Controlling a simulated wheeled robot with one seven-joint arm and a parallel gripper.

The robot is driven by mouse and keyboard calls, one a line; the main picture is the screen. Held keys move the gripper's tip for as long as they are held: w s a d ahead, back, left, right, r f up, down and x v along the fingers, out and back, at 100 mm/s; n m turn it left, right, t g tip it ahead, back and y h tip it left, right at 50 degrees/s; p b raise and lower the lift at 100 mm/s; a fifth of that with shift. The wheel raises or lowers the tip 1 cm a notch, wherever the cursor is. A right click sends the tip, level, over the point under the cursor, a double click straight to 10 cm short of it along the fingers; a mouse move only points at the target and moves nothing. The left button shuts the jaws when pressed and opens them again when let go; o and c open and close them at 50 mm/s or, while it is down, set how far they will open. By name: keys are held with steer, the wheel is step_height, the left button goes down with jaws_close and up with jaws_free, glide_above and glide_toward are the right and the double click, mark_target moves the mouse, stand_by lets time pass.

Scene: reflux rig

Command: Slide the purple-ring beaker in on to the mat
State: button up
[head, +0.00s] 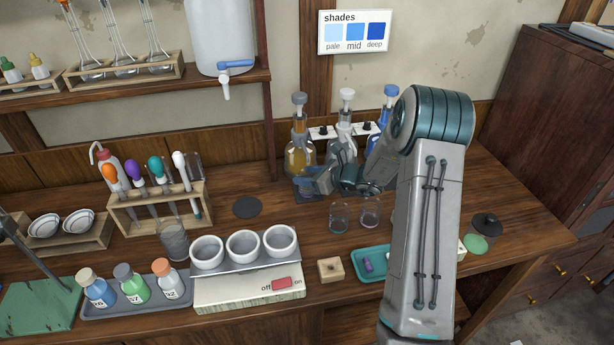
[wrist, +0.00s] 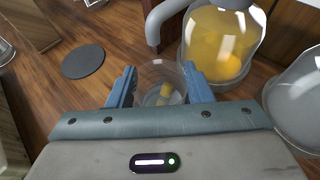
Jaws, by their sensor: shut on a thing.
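My gripper (head: 318,182) is at the foot of the amber bottle. In the wrist view its two blue fingers (wrist: 160,92) are closed on a clear glass beaker (wrist: 158,72). A small yellow patch shows in or through that glass; I cannot make out a ring colour on it. The round dark mat (head: 248,207) lies bare on the bench to the left of my gripper; it also shows at upper left in the wrist view (wrist: 83,62). Two more clear beakers stand in front of the bottles, one (head: 340,217) with a dark base and one (head: 370,211) with a purplish base.
The amber bottle (head: 299,153) with its grey spout (wrist: 160,22) stands close beside the held glass. Clear (head: 343,148) and blue (head: 384,122) bottles stand to its right. Bench between gripper and mat looks clear.

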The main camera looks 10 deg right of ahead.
steer(key=o, duration=1.1)
steer(key=shift+f, duration=0.1)
steer(key=b+v, duration=0.2)
steer(key=v, duration=1.2)
steer(key=s+a+r+n+g+h, duration=0.1)
steer(key=s+a+r+n+g, duration=0.2)
steer(key=s+a+n, duration=0.35)
steer(key=s+a+r+n+g+h, duration=0.1)
steer(key=s+a+r+n+g, duration=0.1)
steer(key=s+a+n+g, duration=0.4)
steer(key=s+d+r+n+h, duration=0.1)
steer(key=s+n+h, duration=0.1)
steer(key=s+n, duration=0.2)
steer(key=s+d+r+n+t+h, duration=0.1)
steer(key=s+n+h, duration=0.2)
steer(key=s+n, duration=0.2)
steer(key=s+d+r+n+t+h, duration=0.1)
steer(key=s+n+h, duration=0.1)
steer(key=s+n, duration=0.3)
steer(key=shift+s+d+r+n+h, duration=0.1)
steer(key=shift+s+n+h, duration=0.2)
steer(key=shift+s, duration=0.4)
